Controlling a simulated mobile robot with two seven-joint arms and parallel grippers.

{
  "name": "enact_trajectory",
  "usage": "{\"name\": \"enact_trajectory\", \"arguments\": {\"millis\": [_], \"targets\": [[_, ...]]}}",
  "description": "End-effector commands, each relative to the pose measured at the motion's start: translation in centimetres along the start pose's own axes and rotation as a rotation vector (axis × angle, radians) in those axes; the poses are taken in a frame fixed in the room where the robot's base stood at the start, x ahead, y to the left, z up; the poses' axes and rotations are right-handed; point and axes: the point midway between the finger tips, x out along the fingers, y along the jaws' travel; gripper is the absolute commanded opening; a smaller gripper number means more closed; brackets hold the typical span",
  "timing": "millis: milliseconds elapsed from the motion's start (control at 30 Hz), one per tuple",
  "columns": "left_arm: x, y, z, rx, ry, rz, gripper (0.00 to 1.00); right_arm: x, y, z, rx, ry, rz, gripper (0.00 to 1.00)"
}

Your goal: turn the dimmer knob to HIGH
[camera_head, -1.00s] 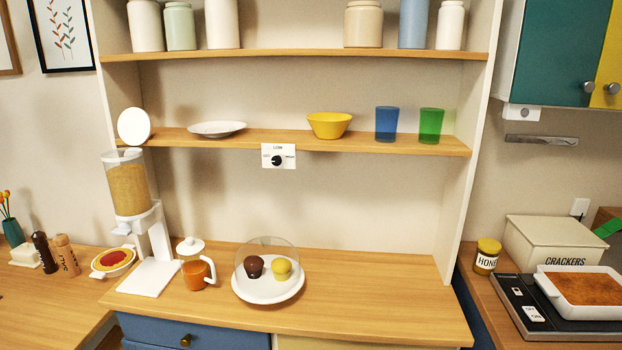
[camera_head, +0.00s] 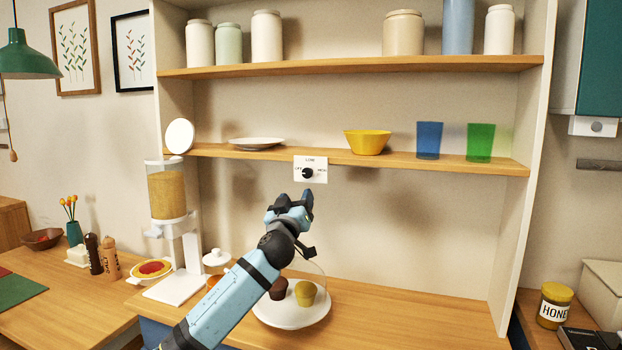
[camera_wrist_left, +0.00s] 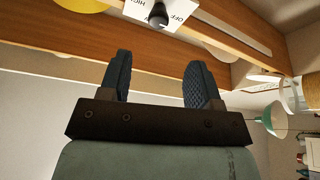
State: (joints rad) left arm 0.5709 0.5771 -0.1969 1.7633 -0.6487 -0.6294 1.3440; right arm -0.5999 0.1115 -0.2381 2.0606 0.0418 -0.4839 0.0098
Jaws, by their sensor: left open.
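The dimmer knob (camera_head: 308,173) is a small black knob on a white plate (camera_head: 319,162) fixed to the front of the middle shelf. The plate reads LOW at the top, OFF at the left and HIGH at the right. The knob's pointer is too small to read surely. My left gripper (camera_head: 291,203) is open and empty, just below the plate and apart from it. In the left wrist view, the knob (camera_wrist_left: 158,14) shows at the top, beyond the two spread fingers of the left gripper (camera_wrist_left: 158,70). My right gripper is in neither view.
The middle shelf (camera_head: 230,150) holds a yellow bowl (camera_head: 367,142), a white plate, and blue and green cups. Below my left arm, a cake stand (camera_head: 290,317) with muffins under a clear dome stands on the counter. A cereal dispenser (camera_head: 168,195) stands left.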

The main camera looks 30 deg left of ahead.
Motion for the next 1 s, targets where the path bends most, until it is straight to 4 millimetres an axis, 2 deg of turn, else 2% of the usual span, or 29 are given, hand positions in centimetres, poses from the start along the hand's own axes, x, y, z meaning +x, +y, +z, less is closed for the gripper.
{"name": "enact_trajectory", "arguments": {"millis": [100,300,500,667,933,967,1000], "targets": [[2.8,0.1,-0.3,0.003,0.001,0.000,0.57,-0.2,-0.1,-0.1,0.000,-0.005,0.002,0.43],[7.0,0.1,-0.2,0.002,0.001,0.000,0.57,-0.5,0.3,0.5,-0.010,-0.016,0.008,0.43],[9.7,0.1,0.0,0.000,-0.001,0.001,0.57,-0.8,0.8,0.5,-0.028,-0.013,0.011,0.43],[10.6,0.1,0.1,0.001,-0.002,0.001,0.57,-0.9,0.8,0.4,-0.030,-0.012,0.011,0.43],[10.6,0.1,0.1,0.000,-0.002,0.002,0.57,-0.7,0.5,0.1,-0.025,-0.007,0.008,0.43],[10.6,0.1,0.1,0.000,-0.002,0.002,0.53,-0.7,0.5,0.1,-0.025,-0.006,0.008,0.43],[10.6,0.1,0.1,0.000,-0.002,0.002,0.44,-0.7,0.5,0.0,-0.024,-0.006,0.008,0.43]]}}
